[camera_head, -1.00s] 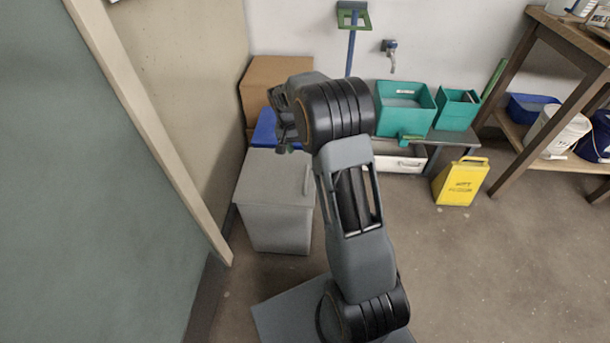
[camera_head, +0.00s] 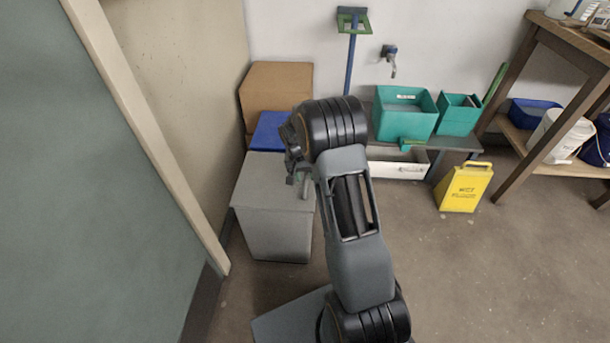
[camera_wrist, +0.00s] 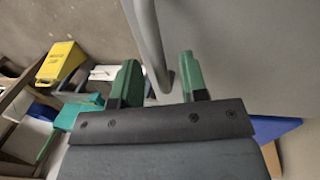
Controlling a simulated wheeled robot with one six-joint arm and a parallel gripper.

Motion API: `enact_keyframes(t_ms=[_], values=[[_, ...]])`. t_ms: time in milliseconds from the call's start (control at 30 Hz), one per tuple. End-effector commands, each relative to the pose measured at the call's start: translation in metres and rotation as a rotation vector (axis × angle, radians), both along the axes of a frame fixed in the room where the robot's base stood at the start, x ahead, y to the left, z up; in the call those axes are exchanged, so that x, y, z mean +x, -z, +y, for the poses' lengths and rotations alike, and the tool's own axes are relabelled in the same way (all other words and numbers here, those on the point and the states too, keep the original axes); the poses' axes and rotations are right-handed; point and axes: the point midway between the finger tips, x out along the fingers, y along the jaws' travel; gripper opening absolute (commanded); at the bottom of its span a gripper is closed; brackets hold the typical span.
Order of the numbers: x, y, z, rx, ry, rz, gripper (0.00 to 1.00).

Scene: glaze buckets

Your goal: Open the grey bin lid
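The grey bin (camera_head: 278,232) stands left of my arm in the head view, with its flat grey lid (camera_head: 265,182) shut. The lid also fills the upper right of the wrist view (camera_wrist: 245,50). Its grey bar handle (camera_wrist: 150,45) runs down between my gripper's two green fingers in that view. My gripper (camera_wrist: 160,75) is open, with a gap beside the handle; whether the handle is at fingertip depth is hard to tell. In the head view my gripper (camera_head: 302,182) is low at the lid's right edge, and it and my arm mostly hide the handle.
A blue-topped box (camera_head: 270,132) and a cardboard box (camera_head: 277,88) stand behind the bin. A wall (camera_head: 190,90) and post are close on its left. Teal tubs (camera_head: 405,112) sit on a low bench, with a yellow floor sign (camera_head: 464,187) at right. Floor right of my arm is clear.

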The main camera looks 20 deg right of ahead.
Motion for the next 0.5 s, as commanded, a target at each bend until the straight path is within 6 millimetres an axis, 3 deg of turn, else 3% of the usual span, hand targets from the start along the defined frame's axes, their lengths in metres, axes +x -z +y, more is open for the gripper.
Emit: enact_keyframes(t_ms=[167, 500], values=[[-0.0001, -0.0001, 0.0, 0.0, 0.0, 0.0, 0.38], [-0.0001, -0.0003, 0.0001, 0.0, 0.0, 0.0, 0.05]])
